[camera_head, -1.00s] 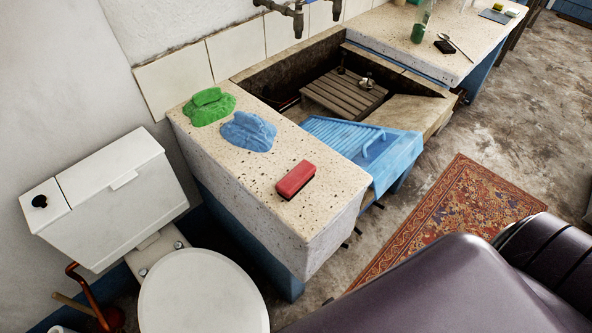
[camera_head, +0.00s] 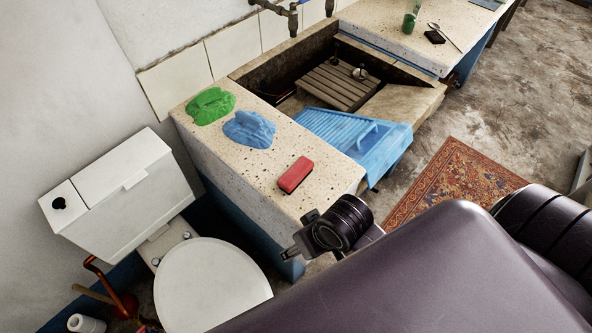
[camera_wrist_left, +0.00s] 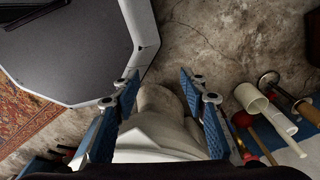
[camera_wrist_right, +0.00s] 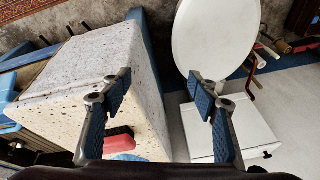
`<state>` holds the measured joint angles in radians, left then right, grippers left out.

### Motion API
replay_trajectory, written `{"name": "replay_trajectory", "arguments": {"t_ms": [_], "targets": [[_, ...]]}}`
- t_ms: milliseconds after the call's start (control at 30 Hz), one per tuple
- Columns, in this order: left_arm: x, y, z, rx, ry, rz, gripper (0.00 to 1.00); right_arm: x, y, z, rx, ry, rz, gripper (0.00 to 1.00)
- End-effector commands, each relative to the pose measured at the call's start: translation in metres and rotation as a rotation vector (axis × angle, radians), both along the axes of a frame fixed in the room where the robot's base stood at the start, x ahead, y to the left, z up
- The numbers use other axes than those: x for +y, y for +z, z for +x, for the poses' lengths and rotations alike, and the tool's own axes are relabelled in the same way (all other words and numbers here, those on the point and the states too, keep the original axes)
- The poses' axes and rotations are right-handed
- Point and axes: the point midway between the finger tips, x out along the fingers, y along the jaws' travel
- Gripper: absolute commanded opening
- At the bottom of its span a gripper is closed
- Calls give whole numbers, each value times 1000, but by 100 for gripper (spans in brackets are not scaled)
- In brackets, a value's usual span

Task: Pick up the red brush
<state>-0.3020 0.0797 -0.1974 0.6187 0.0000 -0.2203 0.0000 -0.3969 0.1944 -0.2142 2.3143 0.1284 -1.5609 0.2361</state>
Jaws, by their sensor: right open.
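The red brush (camera_head: 295,174) lies on the near end of the speckled stone ledge (camera_head: 275,210), right of the blue cloth. In the right wrist view the brush (camera_wrist_right: 120,141) is at the lower left, partly hidden behind one finger. My right gripper (camera_wrist_right: 159,92) is open and empty, apart from the brush. In the head view a dark part of my arm shows just beyond the ledge's near corner. My left gripper (camera_wrist_left: 158,90) is open with nothing held, low over the floor side; it is not visible in the head view.
A blue cloth (camera_head: 249,129) and a green cloth (camera_head: 211,105) lie farther back on the ledge. A blue washboard (camera_head: 345,132) leans in the stone trough. A white toilet (camera_head: 212,285) stands at left of the ledge. A patterned rug (camera_head: 455,180) lies on the floor at right.

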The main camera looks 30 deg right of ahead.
Motion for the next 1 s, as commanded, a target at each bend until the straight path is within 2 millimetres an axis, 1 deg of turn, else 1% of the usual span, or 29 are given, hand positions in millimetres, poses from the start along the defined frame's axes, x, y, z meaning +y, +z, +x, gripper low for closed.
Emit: {"name": "replay_trajectory", "arguments": {"t_ms": [33,67,100,300,400,533,667,767,900,1000], "targets": [[0,4,1,-2,0,1,40,7,12,9,-3,-9,22,55],[0,2,2,-3,0,0,40,10,6,13,6,-19,31,55],[0,1,2,-3,0,0,40,14,5,18,13,-32,45,55],[0,2,3,-4,0,0,40,31,4,46,65,-115,109,55],[0,2,3,-5,0,0,40,35,5,63,104,-178,131,55],[0,3,4,-5,-1,0,40,32,8,88,164,-294,141,55],[-1,3,3,-5,-3,-1,40,19,14,112,224,-442,132,55],[-1,3,3,-5,-4,-1,40,1,22,131,262,-579,115,55],[-1,4,3,-5,-4,-2,40,-30,38,156,301,-795,92,55],[-1,4,3,-5,-4,-2,40,-52,52,171,317,-944,78,55]]}}
